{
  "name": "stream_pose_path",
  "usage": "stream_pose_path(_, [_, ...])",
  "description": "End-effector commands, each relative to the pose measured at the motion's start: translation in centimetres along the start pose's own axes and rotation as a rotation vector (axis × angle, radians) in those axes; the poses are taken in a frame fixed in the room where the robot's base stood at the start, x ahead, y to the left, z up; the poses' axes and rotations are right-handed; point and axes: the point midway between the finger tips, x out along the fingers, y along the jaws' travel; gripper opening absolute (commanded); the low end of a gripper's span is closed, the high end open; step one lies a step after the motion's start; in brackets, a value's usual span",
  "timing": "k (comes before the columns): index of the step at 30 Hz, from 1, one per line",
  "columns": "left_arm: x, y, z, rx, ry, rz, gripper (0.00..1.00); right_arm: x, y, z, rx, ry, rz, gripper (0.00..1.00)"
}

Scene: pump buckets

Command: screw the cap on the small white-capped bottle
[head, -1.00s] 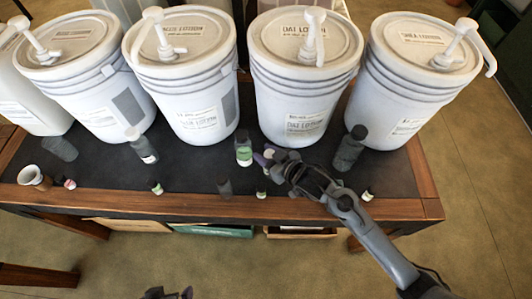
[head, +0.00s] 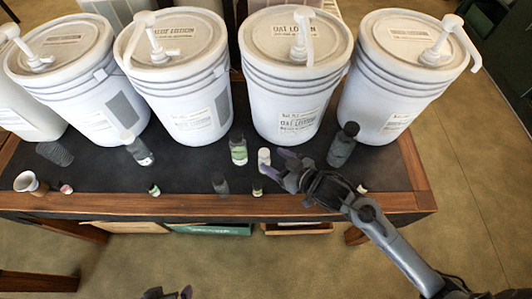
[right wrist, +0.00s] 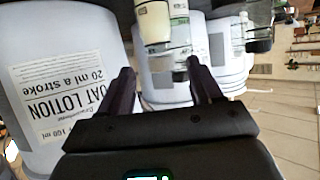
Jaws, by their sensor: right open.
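A small white-capped bottle (head: 264,157) stands on the dark tabletop just left of my right gripper's fingertips, in front of the oat lotion bucket. Its lower part is partly hidden, and I cannot tell whether its cap is seated. My right gripper (head: 274,165) is open, its purple-grey fingers spread beside this bottle. In the right wrist view the open fingers (right wrist: 162,72) have nothing gripped between them; a pale bottle (right wrist: 153,24) shows beyond them. Another pale-capped bottle (head: 138,149) stands further left. Dark tips at the bottom edge may be my left gripper (head: 167,294); their state is unclear.
Large pump buckets line the back, including the oat lotion bucket (head: 294,85). A green-labelled bottle (head: 238,151) and a dark bottle (head: 342,146) stand close to the right gripper. Several small bottles line the front edge.

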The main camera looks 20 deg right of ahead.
Motion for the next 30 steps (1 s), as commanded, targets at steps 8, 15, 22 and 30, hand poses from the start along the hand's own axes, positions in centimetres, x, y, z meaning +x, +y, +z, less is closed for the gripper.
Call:
stream_pose_path(8, [-0.7,0.0,-0.2,-0.002,0.001,0.002,1.0,-4.0,0.0,0.0,-0.001,-0.001,0.0,0.64])
stream_pose_path(15, [-0.8,-0.1,-0.2,0.001,0.0,-0.001,1.0,-5.0,-0.1,0.0,0.0,0.0,-0.001,0.64])
stream_pose_path(22, [-0.7,-0.2,-0.2,0.009,-0.001,-0.007,1.0,-5.0,0.0,0.0,0.0,0.0,-0.001,0.64])
stream_pose_path(30, [-0.7,-0.3,-0.2,0.01,-0.001,-0.008,1.0,-5.0,0.0,0.0,0.0,-0.002,0.001,0.64])
